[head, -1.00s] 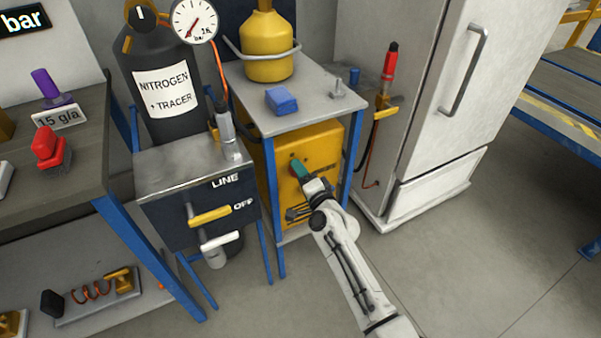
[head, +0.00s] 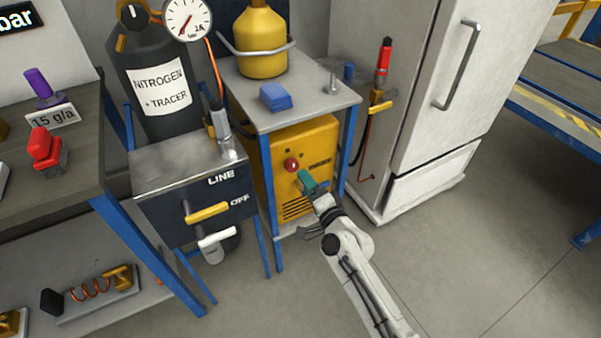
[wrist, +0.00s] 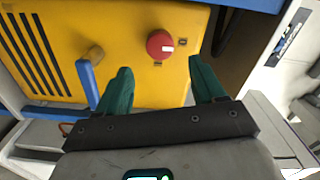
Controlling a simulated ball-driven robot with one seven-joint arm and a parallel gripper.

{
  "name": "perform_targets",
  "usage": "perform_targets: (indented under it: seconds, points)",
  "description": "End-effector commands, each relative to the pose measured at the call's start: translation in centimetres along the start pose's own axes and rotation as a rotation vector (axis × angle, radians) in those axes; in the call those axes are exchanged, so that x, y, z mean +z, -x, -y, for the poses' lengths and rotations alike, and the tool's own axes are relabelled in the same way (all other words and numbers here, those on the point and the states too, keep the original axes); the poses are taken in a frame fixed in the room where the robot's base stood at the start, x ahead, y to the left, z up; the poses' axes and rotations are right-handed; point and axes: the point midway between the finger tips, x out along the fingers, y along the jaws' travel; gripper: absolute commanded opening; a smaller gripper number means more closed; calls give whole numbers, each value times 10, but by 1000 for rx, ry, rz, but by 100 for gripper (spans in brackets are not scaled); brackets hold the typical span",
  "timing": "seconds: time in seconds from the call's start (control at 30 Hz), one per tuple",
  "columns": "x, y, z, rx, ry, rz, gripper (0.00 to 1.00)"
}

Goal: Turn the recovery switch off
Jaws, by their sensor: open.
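A round red knob (head: 291,165) with a white mark sits on the front of the yellow recovery unit (head: 318,143) under the grey stand. In the wrist view the red knob (wrist: 160,44) shows its short white mark pointing to the right. My gripper (head: 306,181), with green fingers, is below and right of the knob in the head view. In the wrist view my gripper (wrist: 160,72) is open and empty, its fingertips either side of the knob's column. The knob appears beyond the tips, apart from them.
Blue stand legs (head: 268,190) flank the unit. A LINE/OFF panel (head: 215,195) stands left, a white fridge (head: 430,90) right. Floor in front is clear.

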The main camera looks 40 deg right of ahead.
Motion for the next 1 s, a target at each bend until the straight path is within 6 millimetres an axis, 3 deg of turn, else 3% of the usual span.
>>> perform_targets:
  seconds: [0.1,0.3,1.0]
  points:
    - [0,19,0,1,1,1,69]
    - [0,33,0,-1,0,-1,69]
    - [3,35,0,3,8,11,69]
